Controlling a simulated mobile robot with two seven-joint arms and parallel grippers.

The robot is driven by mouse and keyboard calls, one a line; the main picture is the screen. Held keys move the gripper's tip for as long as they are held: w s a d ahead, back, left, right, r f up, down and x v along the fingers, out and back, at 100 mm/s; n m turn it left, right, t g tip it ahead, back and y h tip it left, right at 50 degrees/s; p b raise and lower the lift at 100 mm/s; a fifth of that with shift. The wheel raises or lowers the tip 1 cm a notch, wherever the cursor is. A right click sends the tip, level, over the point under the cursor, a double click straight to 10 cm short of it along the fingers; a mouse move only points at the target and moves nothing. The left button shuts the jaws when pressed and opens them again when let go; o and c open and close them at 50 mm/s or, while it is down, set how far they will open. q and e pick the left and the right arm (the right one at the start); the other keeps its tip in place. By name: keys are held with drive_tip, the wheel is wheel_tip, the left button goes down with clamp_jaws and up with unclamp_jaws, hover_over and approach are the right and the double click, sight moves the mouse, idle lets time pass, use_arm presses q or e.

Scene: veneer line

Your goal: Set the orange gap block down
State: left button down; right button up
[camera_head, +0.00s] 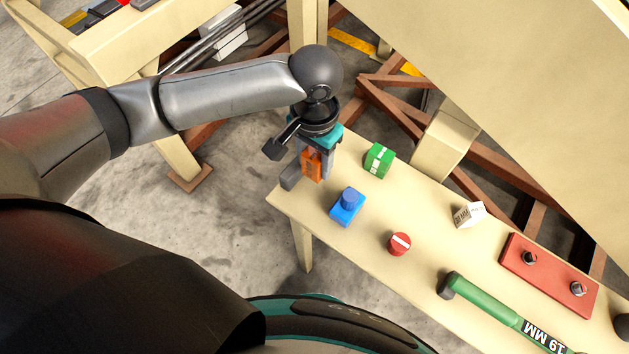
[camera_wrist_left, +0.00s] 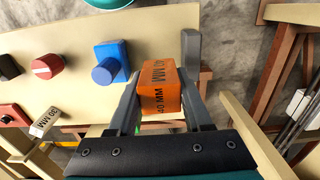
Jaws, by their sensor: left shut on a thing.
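The orange gap block (camera_head: 312,166) is between the fingers of my left gripper (camera_head: 314,174), at the left end of the cream table (camera_head: 290,204). In the left wrist view the orange block (camera_wrist_left: 159,90) shows dark "MM" lettering, with a grey finger of the left gripper (camera_wrist_left: 160,80) on each side. The gripper is shut on it. I cannot tell whether its underside touches the table. My right gripper is not in view.
A grey block (camera_head: 290,177) stands close by at the table's end. A blue block with a knob (camera_head: 347,206), a green block (camera_head: 379,160), a red round piece (camera_head: 399,244), a white block (camera_head: 468,214), a red plate (camera_head: 549,275) and a green-handled tool (camera_head: 500,311) lie to the right.

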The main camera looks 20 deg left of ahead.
sight(315, 154)
use_arm(q)
wheel_tip(315, 154, down, 7)
drive_tip(key=shift+f+b, duration=0.2)
drive_tip(key=shift+b, duration=0.8)
drive_tip(key=c, duration=0.6)
unclamp_jaws()
drive_tip(key=shift+f, duration=0.1)
wheel_tip(315, 154, up, 12)
drive_tip(key=p, duration=0.4)
